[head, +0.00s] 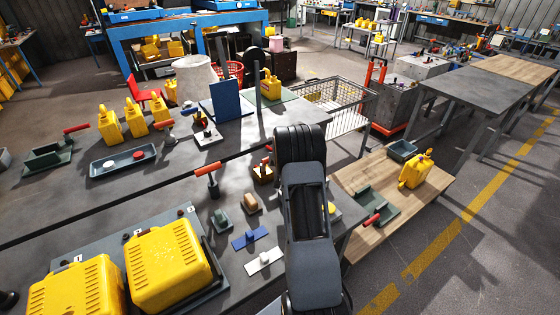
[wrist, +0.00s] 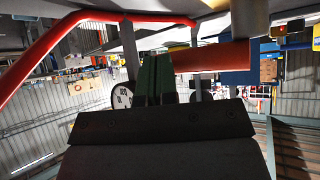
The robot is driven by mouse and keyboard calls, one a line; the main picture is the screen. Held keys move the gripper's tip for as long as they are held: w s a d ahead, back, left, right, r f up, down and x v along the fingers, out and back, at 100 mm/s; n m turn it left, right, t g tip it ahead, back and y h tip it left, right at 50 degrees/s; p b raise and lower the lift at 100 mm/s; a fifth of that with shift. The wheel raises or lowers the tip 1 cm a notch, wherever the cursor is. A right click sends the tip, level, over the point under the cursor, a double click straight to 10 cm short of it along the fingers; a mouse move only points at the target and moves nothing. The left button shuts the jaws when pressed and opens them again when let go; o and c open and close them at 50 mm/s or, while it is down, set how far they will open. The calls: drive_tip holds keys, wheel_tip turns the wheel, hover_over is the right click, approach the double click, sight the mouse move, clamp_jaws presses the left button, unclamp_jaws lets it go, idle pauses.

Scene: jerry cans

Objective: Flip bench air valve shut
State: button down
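In the head view my own arm hides the gripper. I cannot tell whether the gripper touches the red bar.
Other red handles are on a green base (head: 77,128) and on the low wooden shelf (head: 375,218). A blue panel (head: 226,101) stands behind. A red curved tube (wrist: 60,50) arches across the wrist view.

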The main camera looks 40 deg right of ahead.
drive_tip(key=shift+w+d, duration=0.1)
idle(0.5)
drive_tip(key=s+r+b, duration=0.1)
drive_tip(key=s+r, duration=0.6)
drive_tip(key=s, duration=0.1)
drive_tip(key=s+a+r+n+y, duration=0.2)
drive_tip(key=a+r, duration=0.2)
drive_tip(key=a, duration=0.5)
drive_tip(key=s+a+r+n+y, duration=0.1)
drive_tip(key=s+a+r+y, duration=0.1)
drive_tip(key=a+r, duration=0.5)
drive_tip(key=s+a+n+g+y, duration=0.1)
drive_tip(key=s+a+n+g, duration=0.2)
drive_tip(key=s+a, duration=1.3)
drive_tip(key=s+n, duration=0.1)
drive_tip(key=s, duration=0.2)
drive_tip(key=shift+s+r+g+y, duration=0.3)
drive_tip(key=shift+s+g, duration=0.1)
